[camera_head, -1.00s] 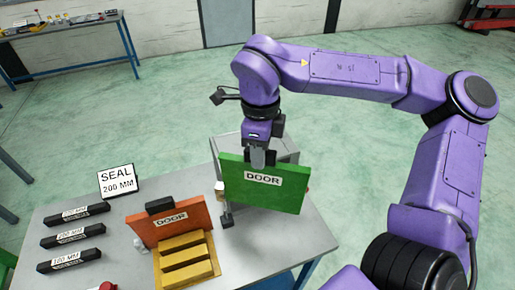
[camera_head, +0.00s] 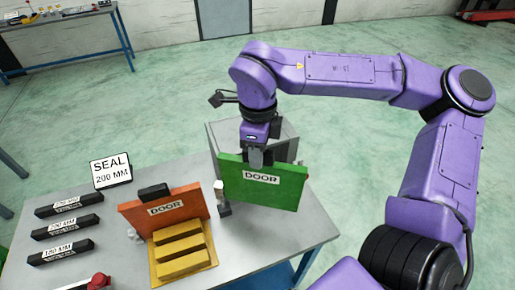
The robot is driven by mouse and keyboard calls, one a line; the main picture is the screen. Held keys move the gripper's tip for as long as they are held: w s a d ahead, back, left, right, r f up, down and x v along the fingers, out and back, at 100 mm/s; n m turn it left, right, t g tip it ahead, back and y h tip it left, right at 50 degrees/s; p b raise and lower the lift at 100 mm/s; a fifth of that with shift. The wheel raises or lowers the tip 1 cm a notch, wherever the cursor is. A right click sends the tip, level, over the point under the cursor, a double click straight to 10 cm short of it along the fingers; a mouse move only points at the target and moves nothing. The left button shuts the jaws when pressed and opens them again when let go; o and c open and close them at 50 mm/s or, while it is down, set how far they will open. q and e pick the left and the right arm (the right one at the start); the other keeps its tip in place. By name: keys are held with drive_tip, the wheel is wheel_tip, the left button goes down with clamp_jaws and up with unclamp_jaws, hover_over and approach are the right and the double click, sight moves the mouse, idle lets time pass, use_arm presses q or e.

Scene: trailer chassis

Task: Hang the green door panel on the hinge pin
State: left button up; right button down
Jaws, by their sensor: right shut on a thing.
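The green door panel (camera_head: 259,188) with a "DOOR" label is upright in the head view, over the right part of the grey table. My right gripper (camera_head: 256,158) is shut on its top edge from above. A small post with a white top and dark base (camera_head: 222,197) stands at the panel's left edge; it may be the hinge pin. I cannot tell whether the panel touches it. A grey box-like chassis part (camera_head: 287,136) is behind the panel, partly hidden by it and the gripper. My left gripper is not in view.
An orange door panel (camera_head: 185,215) with a black block on top stands left, behind yellow blocks (camera_head: 180,250) on a tray. Several black seal bars (camera_head: 66,226) lie further left, near a "SEAL 200 MM" sign (camera_head: 111,171). The table's front right (camera_head: 270,240) is clear.

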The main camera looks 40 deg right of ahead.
wheel_tip(320, 180, down, 6)
drive_tip(key=b, duration=0.2)
drive_tip(key=shift+b, duration=0.4)
idle(0.4)
drive_tip(key=c, duration=0.8)
unclamp_jaws()
wheel_tip(320, 180, up, 9)
drive_tip(key=shift+r+b, duration=0.2)
drive_tip(key=shift+b, duration=0.5)
drive_tip(key=shift+r, duration=0.55)
